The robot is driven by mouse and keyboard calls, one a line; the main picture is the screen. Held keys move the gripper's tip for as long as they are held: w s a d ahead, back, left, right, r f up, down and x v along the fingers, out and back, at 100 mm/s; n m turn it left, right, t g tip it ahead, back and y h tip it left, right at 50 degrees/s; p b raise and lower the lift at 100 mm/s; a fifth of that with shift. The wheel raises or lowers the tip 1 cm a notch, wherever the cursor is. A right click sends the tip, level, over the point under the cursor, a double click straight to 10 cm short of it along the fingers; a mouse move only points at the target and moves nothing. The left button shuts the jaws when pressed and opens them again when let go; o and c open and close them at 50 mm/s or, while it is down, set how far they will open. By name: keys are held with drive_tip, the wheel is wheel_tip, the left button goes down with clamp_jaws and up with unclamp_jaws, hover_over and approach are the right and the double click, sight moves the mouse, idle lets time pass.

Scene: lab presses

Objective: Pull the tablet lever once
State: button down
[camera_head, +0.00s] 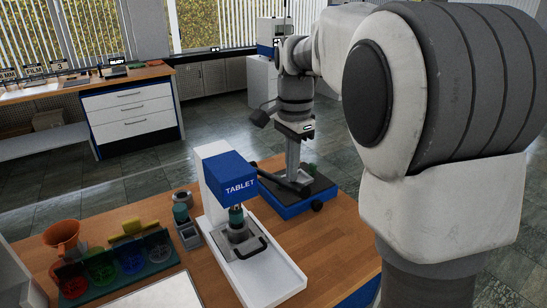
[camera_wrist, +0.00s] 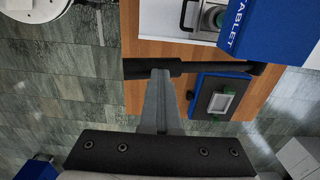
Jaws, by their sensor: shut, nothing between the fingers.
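The tablet press has a blue head marked TABLET (camera_head: 231,178) on a white frame, on the wooden bench. It also shows in the wrist view (camera_wrist: 262,28). A black lever (camera_head: 273,177) runs from beside the head to the right and ends in a thicker black grip. In the wrist view the lever (camera_wrist: 215,67) crosses the picture, its grip on the left. My gripper (camera_head: 292,178) points down with its grey fingers shut and empty. In the wrist view the fingertips (camera_wrist: 160,73) are at the grip, overlapping it; I cannot tell whether they touch.
A blue-based device with a black plate (camera_wrist: 207,100) and a knob stands close behind the lever. Left of the press are a small grey holder (camera_head: 190,237), an orange funnel (camera_head: 62,236) and a rack of coloured cups. Open floor lies beyond the bench.

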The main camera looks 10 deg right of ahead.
wheel_tip(320, 180, up, 14)
drive_tip(key=p, duration=1.2)
drive_tip(key=shift+r, duration=0.15)
drive_tip(key=shift+s, duration=0.1)
drive_tip(key=s+f+n+t+b, duration=0.2)
drive_tip(key=s+n, duration=0.4)
drive_tip(key=s, duration=0.5)
drive_tip(key=s+f+n+t+b, duration=0.2)
drive_tip(key=s+f+n, duration=0.3)
drive_tip(key=s, duration=0.6)
drive_tip(key=n+t, duration=0.1)
drive_tip(key=n, duration=0.1)
drive_tip(key=shift+f+n+t+b, duration=0.15)
drive_tip(key=shift+n+t+b, duration=0.15)
drive_tip(key=shift+b, duration=0.1)
